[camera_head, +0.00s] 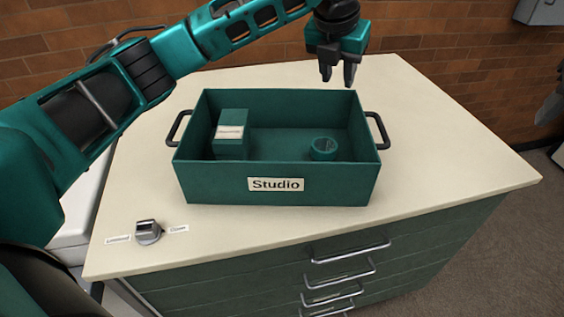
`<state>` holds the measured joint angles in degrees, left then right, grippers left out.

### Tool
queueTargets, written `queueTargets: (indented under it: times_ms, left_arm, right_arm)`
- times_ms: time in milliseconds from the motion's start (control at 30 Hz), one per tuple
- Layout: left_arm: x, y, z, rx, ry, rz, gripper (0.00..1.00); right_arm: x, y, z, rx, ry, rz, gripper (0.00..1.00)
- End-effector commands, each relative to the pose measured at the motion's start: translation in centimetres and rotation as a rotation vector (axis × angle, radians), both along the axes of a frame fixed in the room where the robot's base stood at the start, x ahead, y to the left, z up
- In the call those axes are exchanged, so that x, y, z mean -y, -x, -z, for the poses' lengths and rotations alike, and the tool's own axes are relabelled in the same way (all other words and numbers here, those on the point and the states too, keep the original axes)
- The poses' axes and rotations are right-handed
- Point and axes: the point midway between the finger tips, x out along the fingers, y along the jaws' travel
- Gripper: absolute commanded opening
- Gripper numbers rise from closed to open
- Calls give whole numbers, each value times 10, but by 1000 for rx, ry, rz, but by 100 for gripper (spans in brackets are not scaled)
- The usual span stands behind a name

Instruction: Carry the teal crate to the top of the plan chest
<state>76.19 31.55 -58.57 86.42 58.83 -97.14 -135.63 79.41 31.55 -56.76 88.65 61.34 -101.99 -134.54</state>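The teal crate (218,182) with a "Studio" label stands upright on the cream top of the plan chest (450,170). It has a dark handle at each end, and both handles are free. Inside it are a teal box (231,140) at the left and a small round teal roll (323,149) at the right. My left gripper (338,78) hangs fingers down above the back right of the crate, apart from it. Its two fingers show a narrow gap with nothing visible between them. My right gripper is not in view.
A silver knob (147,232) between two small labels sits at the front left of the chest top. Several drawer handles (350,252) stick out from the chest front. A brick wall (440,40) stands behind. The chest top is clear right of the crate.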

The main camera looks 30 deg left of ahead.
Motion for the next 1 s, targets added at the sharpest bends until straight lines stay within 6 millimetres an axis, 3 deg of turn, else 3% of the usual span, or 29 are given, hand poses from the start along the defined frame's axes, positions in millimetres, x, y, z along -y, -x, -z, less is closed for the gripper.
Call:
queueTargets:
  times_ms: [200, 400, 1000]
  left_arm:
    - [0, 0, 0, 0, 0, 0, 35]
    - [0, 0, 0, 0, 0, 0, 35]
    - [0, 0, 0, 0, 0, 0, 35]
  right_arm:
    - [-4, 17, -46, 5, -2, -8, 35]
    - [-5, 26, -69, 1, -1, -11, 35]
    - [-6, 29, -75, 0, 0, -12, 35]
